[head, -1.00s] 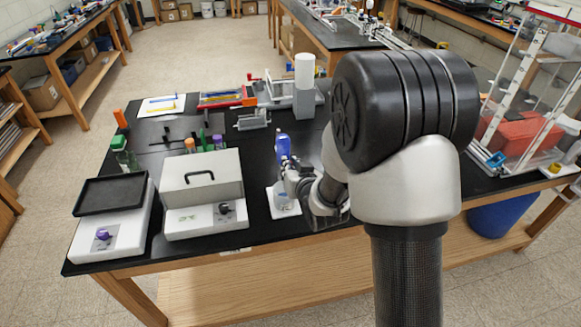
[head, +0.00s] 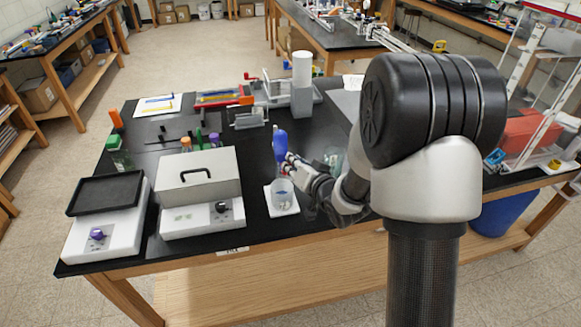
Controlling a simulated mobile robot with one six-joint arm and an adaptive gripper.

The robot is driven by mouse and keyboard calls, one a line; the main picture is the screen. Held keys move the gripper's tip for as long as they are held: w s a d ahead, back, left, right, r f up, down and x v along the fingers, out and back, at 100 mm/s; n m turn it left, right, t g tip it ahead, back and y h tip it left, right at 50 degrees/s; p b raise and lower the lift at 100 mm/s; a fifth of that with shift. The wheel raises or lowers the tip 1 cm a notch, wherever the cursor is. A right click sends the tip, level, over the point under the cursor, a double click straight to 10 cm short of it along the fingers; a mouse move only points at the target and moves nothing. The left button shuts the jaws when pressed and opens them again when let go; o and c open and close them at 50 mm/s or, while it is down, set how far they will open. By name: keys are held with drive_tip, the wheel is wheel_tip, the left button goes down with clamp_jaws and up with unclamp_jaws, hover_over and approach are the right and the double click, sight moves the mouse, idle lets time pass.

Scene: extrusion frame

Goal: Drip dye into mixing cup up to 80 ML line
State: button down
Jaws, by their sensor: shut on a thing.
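The clear mixing cup (head: 282,194) stands upright on a white pad (head: 271,212) near the front edge of the black bench. Its lower part looks bluish; its marks and exact level are too small to read. My gripper (head: 290,163) is just above and behind the cup, shut on the blue dye bottle (head: 280,141). The bottle's wide body points up above the fingers, and its lower end is hidden by them. I cannot tell whether a drop is falling.
Two white bench devices (head: 100,231) (head: 200,220) stand left of the cup. A clear glass vessel (head: 335,157) stands behind my wrist. A grey block with a white cylinder (head: 302,68) stands at the back. Small bottles (head: 214,141) stand behind the lidded device.

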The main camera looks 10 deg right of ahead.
drive_tip(key=shift+d+f+m+t+y+b, duration=0.35)
drive_tip(key=shift+f+m+y, duration=0.15)
drive_tip(key=shift+m, duration=0.65)
drive_tip(key=shift+d+f+m+t+y+b, duration=0.35)
drive_tip(key=shift+m+y, duration=0.2)
drive_tip(key=shift+m, duration=0.55)
drive_tip(key=shift+d+f+m+t+y+b, duration=0.25)
drive_tip(key=shift+f+m+y, duration=0.3)
drive_tip(key=shift+m, duration=0.6)
drive_tip(key=c, duration=1.6)
unclamp_jaws()
drive_tip(key=shift+c, duration=0.2)
drive_tip(key=shift+s, duration=0.1)
drive_tip(key=v, duration=1.2)
